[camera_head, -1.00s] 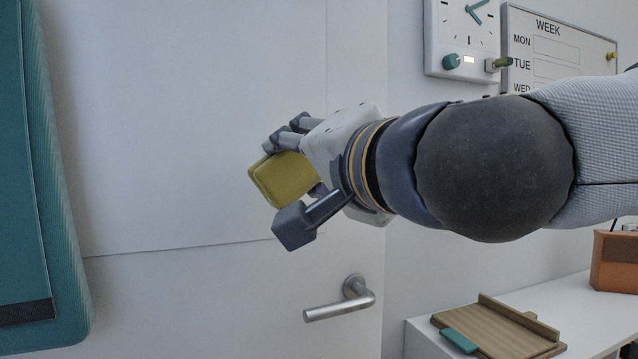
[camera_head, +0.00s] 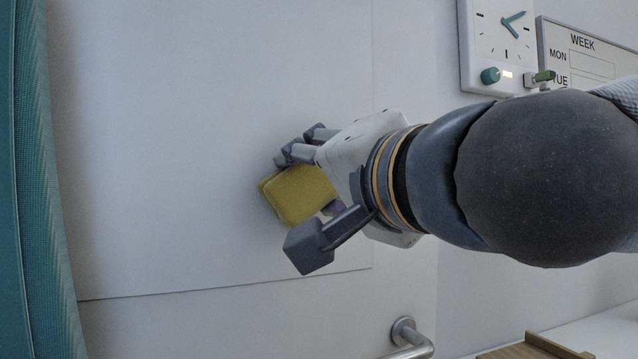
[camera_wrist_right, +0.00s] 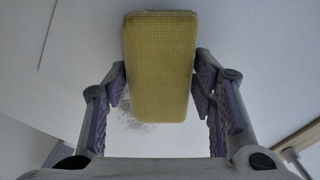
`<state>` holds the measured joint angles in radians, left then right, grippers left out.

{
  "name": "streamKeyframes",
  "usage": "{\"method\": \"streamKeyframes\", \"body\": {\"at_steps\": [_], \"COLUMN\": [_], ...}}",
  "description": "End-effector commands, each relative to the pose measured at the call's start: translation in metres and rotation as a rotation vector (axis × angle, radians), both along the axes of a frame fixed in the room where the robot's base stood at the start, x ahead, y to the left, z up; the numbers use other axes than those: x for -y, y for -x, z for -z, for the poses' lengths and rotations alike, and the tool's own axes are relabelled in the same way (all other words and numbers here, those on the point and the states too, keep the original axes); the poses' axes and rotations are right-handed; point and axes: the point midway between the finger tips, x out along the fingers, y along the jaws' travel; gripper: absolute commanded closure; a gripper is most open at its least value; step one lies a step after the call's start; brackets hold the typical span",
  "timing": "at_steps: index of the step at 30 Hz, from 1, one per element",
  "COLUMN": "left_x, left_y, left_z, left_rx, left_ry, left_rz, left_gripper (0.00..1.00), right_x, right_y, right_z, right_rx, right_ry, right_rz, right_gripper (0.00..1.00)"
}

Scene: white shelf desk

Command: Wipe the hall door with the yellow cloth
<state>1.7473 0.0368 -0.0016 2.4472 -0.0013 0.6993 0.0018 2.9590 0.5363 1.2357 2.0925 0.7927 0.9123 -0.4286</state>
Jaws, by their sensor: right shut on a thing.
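The yellow cloth (camera_head: 297,194), a thick folded pad, is held in my right gripper (camera_head: 305,200) in front of the white hall door (camera_head: 200,120). In the right wrist view the cloth (camera_wrist_right: 159,65) sits between the two purple-padded fingers of my right gripper (camera_wrist_right: 160,90). A greyish smudge (camera_wrist_right: 150,128) shows on the white surface just below the cloth there. I cannot tell whether the cloth touches the door. My left gripper is not in view.
A metal door handle (camera_head: 405,335) is at the lower right of the door. A teal panel (camera_head: 35,200) stands along the left edge. A clock (camera_head: 505,45) and a week board (camera_head: 585,55) hang at the upper right. A wooden tray (camera_head: 535,346) is at the bottom right.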

Motion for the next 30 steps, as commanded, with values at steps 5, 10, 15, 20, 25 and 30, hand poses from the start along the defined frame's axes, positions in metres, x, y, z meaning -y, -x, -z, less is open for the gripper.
{"method": "streamKeyframes", "body": {"at_steps": [5, 10, 15, 20, 25, 30], "left_x": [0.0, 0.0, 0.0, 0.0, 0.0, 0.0], "left_y": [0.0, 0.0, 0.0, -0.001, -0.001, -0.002], "left_z": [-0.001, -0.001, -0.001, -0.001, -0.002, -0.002], "left_rx": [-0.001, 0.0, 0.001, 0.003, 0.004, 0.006], "left_ry": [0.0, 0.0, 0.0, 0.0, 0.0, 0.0], "left_rz": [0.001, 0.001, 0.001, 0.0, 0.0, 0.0], "left_gripper": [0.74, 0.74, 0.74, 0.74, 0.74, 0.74], "right_x": [0.0, 0.0, -0.001, -0.002, -0.004, -0.005], "right_y": [0.001, 0.001, -0.001, -0.004, -0.007, -0.01], "right_z": [-0.002, -0.001, -0.002, -0.002, -0.001, -0.002], "right_rx": [0.002, 0.002, 0.002, 0.002, 0.001, 0.001], "right_ry": [0.0, 0.0, 0.0, 0.0, 0.001, -0.001], "right_rz": [0.0, 0.0, 0.0, 0.0, -0.001, 0.0], "right_gripper": [0.71, 0.71, 0.71, 0.71, 0.71, 0.71]}}
